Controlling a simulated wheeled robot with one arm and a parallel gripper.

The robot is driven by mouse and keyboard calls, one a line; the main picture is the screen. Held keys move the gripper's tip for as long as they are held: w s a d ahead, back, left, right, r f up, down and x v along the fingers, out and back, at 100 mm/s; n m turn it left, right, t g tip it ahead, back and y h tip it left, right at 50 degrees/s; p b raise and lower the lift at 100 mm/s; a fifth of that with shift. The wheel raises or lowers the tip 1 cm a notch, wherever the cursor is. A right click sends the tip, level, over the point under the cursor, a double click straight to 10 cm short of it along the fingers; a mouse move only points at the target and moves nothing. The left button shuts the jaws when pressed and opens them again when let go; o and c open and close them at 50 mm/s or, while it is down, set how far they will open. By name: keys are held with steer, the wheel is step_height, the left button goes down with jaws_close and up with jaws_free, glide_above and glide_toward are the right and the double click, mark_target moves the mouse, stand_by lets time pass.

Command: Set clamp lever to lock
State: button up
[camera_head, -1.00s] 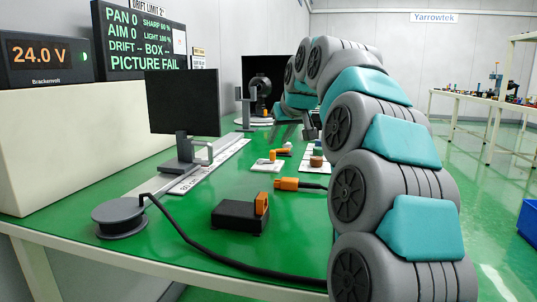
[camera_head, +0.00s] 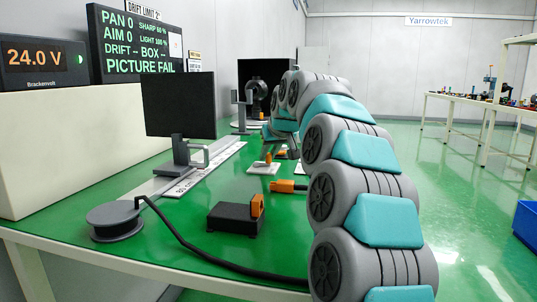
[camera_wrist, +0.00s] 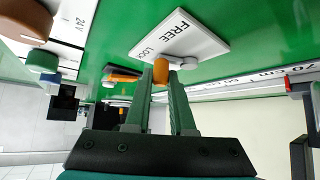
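The clamp is a white plate (camera_wrist: 205,38) marked FREE and LOCK, with a grey pivot and an orange lever (camera_wrist: 160,71). In the head view the plate (camera_head: 262,170) lies on the green bench with the orange lever (camera_head: 268,158) standing up from it. My gripper (camera_wrist: 160,78) comes down over it, one finger on each side of the lever's orange end. The fingers stand apart; whether they touch the lever is unclear. In the head view my arm partly hides the gripper.
An orange plug (camera_head: 287,186) on a cable and a black block with an orange tab (camera_head: 235,217) are nearer the front. Round brown (camera_wrist: 25,20) and teal (camera_wrist: 42,60) caps show in the wrist view.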

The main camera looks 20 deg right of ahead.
jaws_close()
steer(key=shift+w+r+n+y+p, duration=0.15)
steer(key=shift+r+n+y+p, duration=0.2)
steer(key=shift+p, duration=0.35)
steer(key=shift+w+f+n+y+p, duration=0.15)
steer(key=shift+f+n+y+p, duration=0.2)
steer(key=shift+n, duration=0.2)
steer(key=shift+o, duration=1.6)
jaws_free()
steer(key=shift+r, duration=0.1)
